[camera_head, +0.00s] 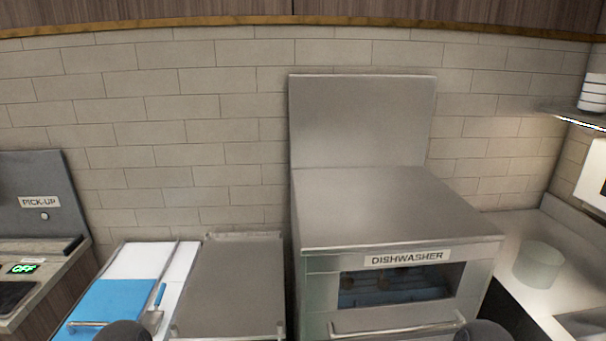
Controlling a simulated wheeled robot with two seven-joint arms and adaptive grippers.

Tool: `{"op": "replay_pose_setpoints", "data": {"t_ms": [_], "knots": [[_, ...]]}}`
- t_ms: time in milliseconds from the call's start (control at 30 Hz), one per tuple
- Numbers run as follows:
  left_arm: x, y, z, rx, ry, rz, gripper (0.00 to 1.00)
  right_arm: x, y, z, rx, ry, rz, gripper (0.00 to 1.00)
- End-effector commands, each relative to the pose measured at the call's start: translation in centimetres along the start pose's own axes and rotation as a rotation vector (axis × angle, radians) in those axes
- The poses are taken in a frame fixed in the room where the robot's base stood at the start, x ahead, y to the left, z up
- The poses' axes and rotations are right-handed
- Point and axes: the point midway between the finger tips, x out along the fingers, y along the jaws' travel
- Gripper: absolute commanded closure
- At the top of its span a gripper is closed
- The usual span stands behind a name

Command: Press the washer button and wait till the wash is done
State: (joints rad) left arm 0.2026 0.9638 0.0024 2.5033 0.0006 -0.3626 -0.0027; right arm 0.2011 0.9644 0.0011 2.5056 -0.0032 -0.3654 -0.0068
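The steel dishwasher (386,205) stands right of centre, with a "DISHWASHER" label (407,258) on its front. Its front window (400,285) shows dim, unclear shapes inside. A bar handle (396,326) runs across the front below the window. A tall steel panel (362,120) rises behind its top. I can make out no washer button on the visible part of the dishwasher. Neither of my grippers is in view; only dark rounded shapes, which look like parts of my arms, show at the bottom edge.
A "PICK-UP" panel (40,203) and a green "OFF" display (22,268) are at the far left. A counter with a blue board (108,305), a spatula (155,311) and a steel tray (232,285) lies left of the dishwasher. A grey-green cylinder (538,264) stands to the right.

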Motion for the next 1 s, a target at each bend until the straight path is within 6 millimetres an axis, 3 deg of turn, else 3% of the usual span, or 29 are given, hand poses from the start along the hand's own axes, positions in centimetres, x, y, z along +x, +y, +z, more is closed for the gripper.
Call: {"op": "replay_pose_setpoints", "data": {"t_ms": [133,333,1000], "knots": [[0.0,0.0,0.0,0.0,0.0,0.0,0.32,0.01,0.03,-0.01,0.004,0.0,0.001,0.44],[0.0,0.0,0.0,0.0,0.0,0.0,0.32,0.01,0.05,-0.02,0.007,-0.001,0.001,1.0],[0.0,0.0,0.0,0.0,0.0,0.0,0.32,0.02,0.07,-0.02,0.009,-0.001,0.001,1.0]]}}
